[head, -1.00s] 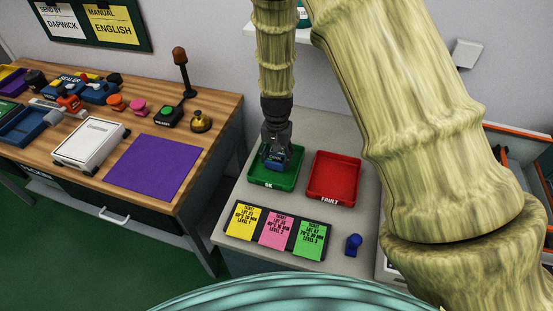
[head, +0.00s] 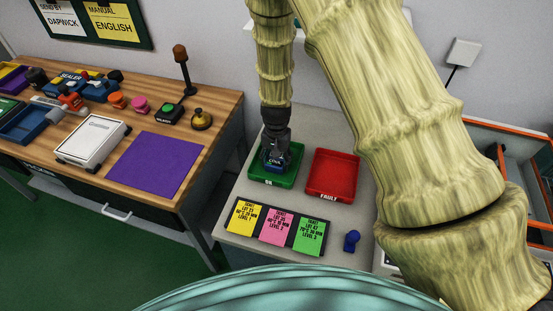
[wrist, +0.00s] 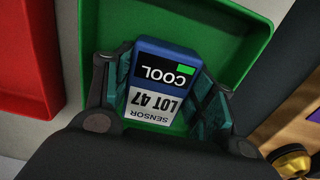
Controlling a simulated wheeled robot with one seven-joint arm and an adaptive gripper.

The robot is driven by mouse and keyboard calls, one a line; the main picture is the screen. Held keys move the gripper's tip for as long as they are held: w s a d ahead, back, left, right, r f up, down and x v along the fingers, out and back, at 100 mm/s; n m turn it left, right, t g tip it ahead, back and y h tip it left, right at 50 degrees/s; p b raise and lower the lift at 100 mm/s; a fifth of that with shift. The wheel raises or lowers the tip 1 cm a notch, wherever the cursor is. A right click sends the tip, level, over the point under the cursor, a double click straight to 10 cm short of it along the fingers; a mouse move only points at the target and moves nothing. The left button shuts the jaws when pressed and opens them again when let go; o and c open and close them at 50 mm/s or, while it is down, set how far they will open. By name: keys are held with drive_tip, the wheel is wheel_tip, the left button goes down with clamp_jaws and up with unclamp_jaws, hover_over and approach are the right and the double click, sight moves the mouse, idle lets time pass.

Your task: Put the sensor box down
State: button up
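The sensor box (wrist: 162,85) is a small blue and white block. Its label reads COOL, SENSOR and LOT 47, with a green mark. My gripper (head: 276,158) points down over the green OK tray (head: 258,177), with the box between its fingers; the box also shows in the head view (head: 277,165). In the wrist view my gripper's (wrist: 160,95) teal finger pads lie close against both sides of the box. The box is within the tray's outline. I cannot tell whether its underside touches the tray floor.
A red FAULT tray (head: 334,176) stands to the right of the green one. Yellow, pink and green ticket cards (head: 275,227) and a blue knob-like object (head: 351,240) are in front. A wooden bench (head: 226,112) with a purple mat (head: 155,165) stands left, across a gap.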

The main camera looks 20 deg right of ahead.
drive_tip(key=o, duration=0.4)
wheel_tip(320, 180, up, 12)
drive_tip(key=b, duration=0.3)
drive_tip(key=shift+r, duration=0.15)
idle(0.5)
idle(0.4)
